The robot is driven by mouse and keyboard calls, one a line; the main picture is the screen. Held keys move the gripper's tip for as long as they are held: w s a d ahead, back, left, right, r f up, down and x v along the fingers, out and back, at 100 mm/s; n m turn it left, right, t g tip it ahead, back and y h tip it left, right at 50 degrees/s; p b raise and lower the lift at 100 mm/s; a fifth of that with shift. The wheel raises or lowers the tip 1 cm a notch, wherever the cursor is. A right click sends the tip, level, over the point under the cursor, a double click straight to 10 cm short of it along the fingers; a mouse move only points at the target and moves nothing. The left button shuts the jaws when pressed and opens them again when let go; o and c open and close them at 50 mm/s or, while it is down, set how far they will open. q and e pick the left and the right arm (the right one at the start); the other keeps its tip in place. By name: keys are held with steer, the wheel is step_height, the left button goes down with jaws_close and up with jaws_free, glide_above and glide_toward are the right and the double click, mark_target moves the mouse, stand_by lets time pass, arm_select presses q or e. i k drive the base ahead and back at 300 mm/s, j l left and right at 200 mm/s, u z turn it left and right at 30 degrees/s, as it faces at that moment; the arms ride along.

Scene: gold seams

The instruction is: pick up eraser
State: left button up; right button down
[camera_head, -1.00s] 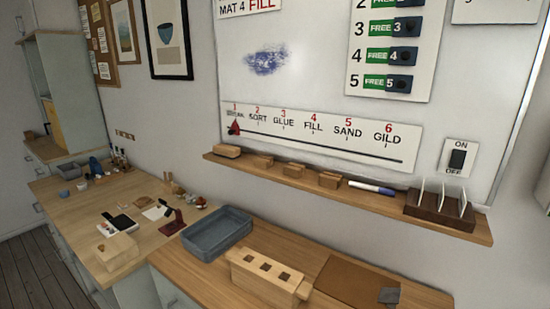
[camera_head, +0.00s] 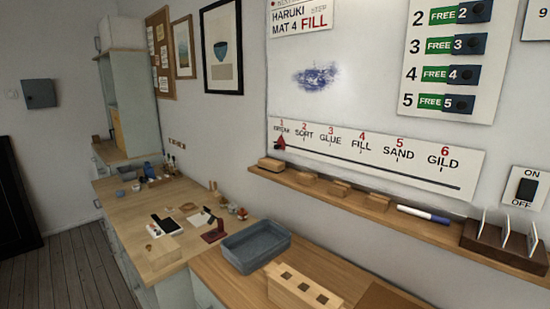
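A whiteboard ledge (camera_head: 400,222) runs along the wall under the board. At its left end lies a tan block (camera_head: 271,165) with a darker lower edge, which looks like the eraser. Smaller wooden blocks (camera_head: 339,189) sit to its right, then a white and blue marker (camera_head: 423,214). A blue scribble (camera_head: 315,76) is on the whiteboard above. Neither of my grippers shows in the view, and nothing touches the block.
Below the ledge, a wooden counter (camera_head: 222,283) holds a blue-grey tray (camera_head: 256,247) and a wooden block with square holes (camera_head: 300,289). A card rack (camera_head: 500,243) stands at the ledge's right end. A cluttered workbench (camera_head: 130,207) is at left, with open floor (camera_head: 70,270) beside it.

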mark_target(272, 166)
steer(key=i+j+z, duration=0.25)
steer(key=j+z, duration=0.2)
steer(key=i+j+z, duration=0.1)
steer(key=j+z, duration=0.35)
steer(key=j, duration=0.15)
steer(key=j+z, duration=0.95)
steer(key=j, duration=0.3)
steer(key=k+j+z, duration=0.2)
steer(key=j+z, duration=0.25)
steer(key=j, duration=0.15)
